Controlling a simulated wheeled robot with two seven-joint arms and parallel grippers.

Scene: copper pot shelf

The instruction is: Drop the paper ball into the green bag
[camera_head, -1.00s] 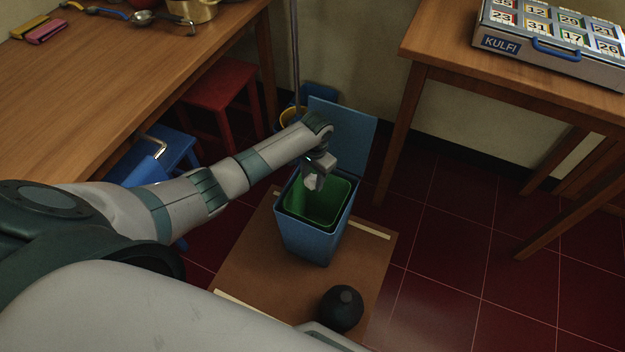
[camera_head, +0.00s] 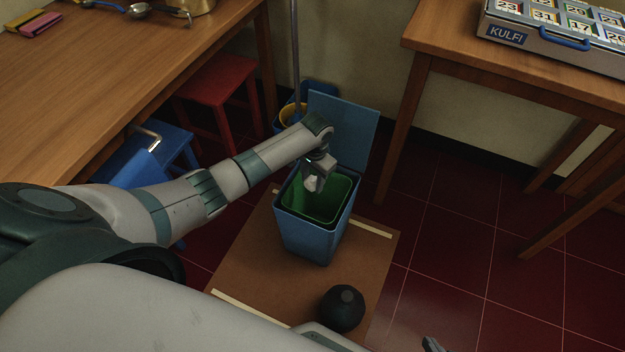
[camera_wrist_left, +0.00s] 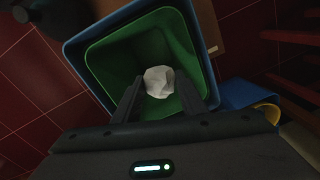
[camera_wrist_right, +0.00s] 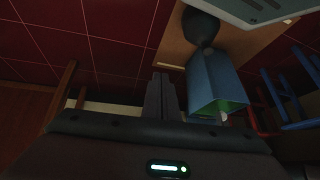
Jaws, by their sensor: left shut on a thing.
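My left gripper (camera_head: 316,176) is shut on the white crumpled paper ball (camera_head: 312,185). It holds the ball over the open top of the blue bin (camera_head: 308,240), which is lined with the green bag (camera_head: 325,204). In the left wrist view, the paper ball (camera_wrist_left: 158,82) sits between the two fingertips, with the green bag (camera_wrist_left: 110,62) around and beneath it. My right gripper (camera_wrist_right: 162,95) has its fingers together and holds nothing visible. The bin and green bag (camera_wrist_right: 232,106) also show in the right wrist view.
The bin stands on a brown board (camera_head: 245,270) with a round black object (camera_head: 342,308) near its front. A blue lid panel (camera_head: 345,125) rises behind the bin. A wooden table (camera_head: 500,60) stands right, another (camera_head: 120,75) left. A red stool (camera_head: 215,90) is under the left one.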

